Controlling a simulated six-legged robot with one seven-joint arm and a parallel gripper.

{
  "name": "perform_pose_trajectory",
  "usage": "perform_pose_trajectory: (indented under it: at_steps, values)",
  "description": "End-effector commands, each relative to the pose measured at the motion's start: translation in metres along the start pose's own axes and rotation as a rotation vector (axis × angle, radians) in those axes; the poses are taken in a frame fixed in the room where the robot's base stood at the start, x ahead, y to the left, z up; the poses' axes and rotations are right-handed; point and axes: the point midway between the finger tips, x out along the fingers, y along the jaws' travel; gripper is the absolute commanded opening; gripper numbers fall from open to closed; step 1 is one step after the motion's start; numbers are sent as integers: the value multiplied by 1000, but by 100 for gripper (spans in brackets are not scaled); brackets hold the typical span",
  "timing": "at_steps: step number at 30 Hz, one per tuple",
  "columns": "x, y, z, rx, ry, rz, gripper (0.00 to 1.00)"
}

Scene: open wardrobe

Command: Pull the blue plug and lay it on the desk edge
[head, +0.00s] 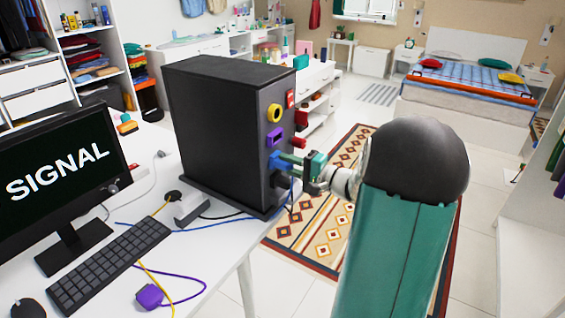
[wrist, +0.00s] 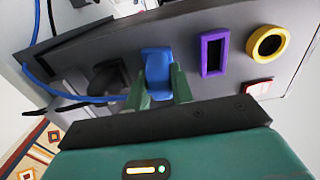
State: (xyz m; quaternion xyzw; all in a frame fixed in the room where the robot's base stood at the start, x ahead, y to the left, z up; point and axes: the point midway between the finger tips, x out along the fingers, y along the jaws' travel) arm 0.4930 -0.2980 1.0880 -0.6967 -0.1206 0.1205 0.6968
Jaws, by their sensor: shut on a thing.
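The blue plug (head: 285,160) is at the side panel of the black computer tower (head: 215,120). It also shows in the wrist view (wrist: 157,68), upright between my green fingers. My gripper (head: 298,165) is shut on it, with one finger on each side; the fingertips show in the wrist view (wrist: 158,90). The plug is against or very near the panel; its socket is hidden, so I cannot tell how deep it sits. A blue cable (head: 205,226) runs across the white desk (head: 215,285) to the tower's foot. The desk's right edge lies below the tower.
The panel also has a purple port (wrist: 213,52), a yellow ring port (wrist: 268,43), a red switch (wrist: 257,87) and a black plug (wrist: 108,77) close beside the blue one. A keyboard (head: 110,262), purple plug (head: 150,296) and power strip (head: 190,208) are on the desk.

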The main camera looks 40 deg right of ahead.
Motion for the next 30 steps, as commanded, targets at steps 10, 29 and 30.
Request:
perform_pose_trajectory:
  at_steps: [10, 29, 30]
  values:
    - [-2, 0, 0, 0, 0, 0, 0]
    - [-10, 0, 0, 0, 1, 1, 0]
    - [-11, 0, 0, 0, 1, 1, 0]
